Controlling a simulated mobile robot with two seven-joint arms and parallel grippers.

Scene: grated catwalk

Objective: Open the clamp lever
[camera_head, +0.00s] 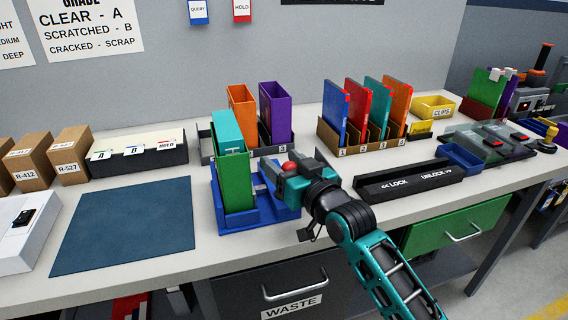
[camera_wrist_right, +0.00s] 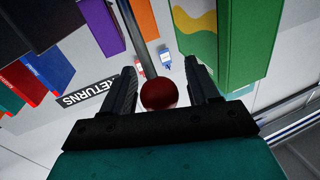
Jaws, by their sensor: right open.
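The clamp lever is a grey rod (camera_wrist_right: 141,35) with a red ball knob (camera_wrist_right: 158,93), seen close in the right wrist view. The knob also shows in the head view (camera_head: 289,166), beside the blue clamp fixture (camera_head: 228,222). A green binder (camera_head: 236,185) stands upright in that fixture. My right gripper (camera_wrist_right: 165,80) is open, with one finger on each side of the knob and rod. Visible gaps separate the fingers from the knob. In the head view my right gripper (camera_head: 279,176) partly hides the lever and the fixture's right side. My left gripper is not in view.
A black LOCK/UNLOCK rail (camera_head: 408,183) lies to the right. Orange and purple binders (camera_head: 274,112) stand in a grey rack behind. A blue mat (camera_head: 122,225) covers the left front. A holder (camera_head: 365,140) with several coloured binders stands at the back right.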

